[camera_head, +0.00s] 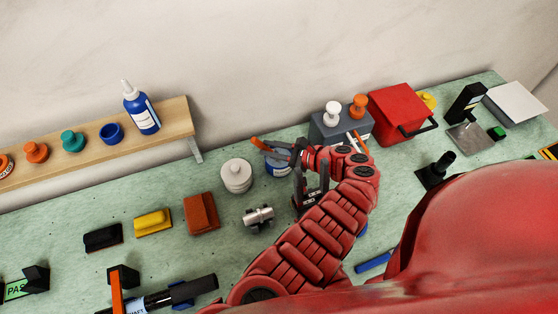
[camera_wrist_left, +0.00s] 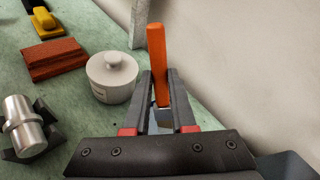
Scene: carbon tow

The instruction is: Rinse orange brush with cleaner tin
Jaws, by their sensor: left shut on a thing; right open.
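My left gripper (camera_head: 290,152) is shut on the orange brush (camera_head: 261,145), whose handle sticks out to the left of the fingers. In the left wrist view the brush (camera_wrist_left: 157,60) stands up between the two fingertips (camera_wrist_left: 160,100); its lower end is partly hidden between the fingers. A blue tin with a white label (camera_head: 277,170), which looks like the cleaner tin, stands on the bench right under the gripper and is partly covered by it. I cannot tell whether the brush touches it. My right gripper is not in view.
A pale lidded pot (camera_head: 236,176) stands just left of the tin, and a metal cylinder piece (camera_head: 258,217) lies in front. A grey block with knobs (camera_head: 325,124) and a red box (camera_head: 391,117) stand to the right. A wooden shelf (camera_head: 178,128) is at the back left.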

